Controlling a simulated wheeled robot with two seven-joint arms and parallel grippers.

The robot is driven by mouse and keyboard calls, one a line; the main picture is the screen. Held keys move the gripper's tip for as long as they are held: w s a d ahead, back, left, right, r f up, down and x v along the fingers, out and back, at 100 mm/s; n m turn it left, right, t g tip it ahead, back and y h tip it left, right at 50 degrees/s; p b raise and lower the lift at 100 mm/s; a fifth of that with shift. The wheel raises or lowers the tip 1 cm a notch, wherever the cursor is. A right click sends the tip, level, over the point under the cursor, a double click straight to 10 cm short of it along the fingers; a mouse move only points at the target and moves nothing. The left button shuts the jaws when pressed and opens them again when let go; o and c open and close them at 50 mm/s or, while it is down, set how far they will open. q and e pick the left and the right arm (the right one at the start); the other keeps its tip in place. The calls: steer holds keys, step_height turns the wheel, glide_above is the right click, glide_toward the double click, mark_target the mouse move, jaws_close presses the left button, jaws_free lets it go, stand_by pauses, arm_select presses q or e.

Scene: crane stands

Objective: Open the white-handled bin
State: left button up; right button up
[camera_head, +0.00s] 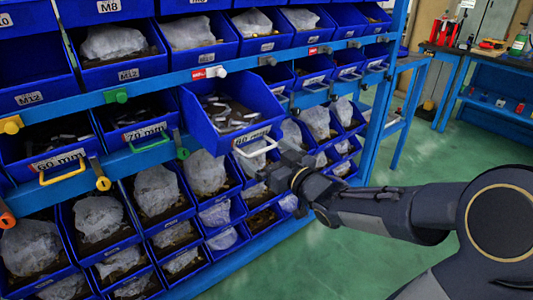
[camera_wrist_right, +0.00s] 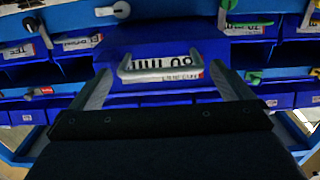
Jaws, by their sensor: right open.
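The white-handled bin (camera_head: 220,125) is a blue bin on the middle row of the rack. It sticks out well past its neighbours, and metal parts lie in it. Its white handle (camera_head: 257,149) is on the front, next to a label. The bin front also shows in the right wrist view (camera_wrist_right: 165,48), with the label upside down and the white handle (camera_wrist_right: 160,75) across it. My right gripper (camera_head: 272,165) is open just in front of the handle. In the right wrist view its fingers (camera_wrist_right: 163,85) stand on both sides of the handle, apart from it. My left gripper is out of view.
A yellow-handled bin (camera_head: 62,168) and a green-handled bin (camera_head: 148,135) sit to the left. Coloured knobs line the blue rails. Bins with bagged parts (camera_head: 155,192) fill the lower rows. A workbench (camera_head: 500,100) stands at the back right, with clear green floor (camera_head: 430,155) before it.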

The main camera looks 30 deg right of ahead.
steer(key=s+p, duration=0.1)
steer(key=s, duration=0.6)
steer(key=shift+d, duration=0.25)
steer(key=s+a+f+m+g+y, duration=0.1)
steer(key=s+a+f+g, duration=0.45)
steer(key=s+a, duration=0.2)
steer(key=s+a+f+m+g+y, duration=0.15)
steer(key=s+a+f+g, duration=0.25)
steer(key=s+a+g, duration=0.4)
step_height(320, 180, up, 19)
steer(key=d+t+p, duration=0.1)
steer(key=d+p, duration=0.1)
steer(key=p, duration=1.7)
steer(key=shift+s+d+f, duration=0.2)
steer(key=shift+s+d, duration=0.1)
steer(key=shift+s, duration=0.15)
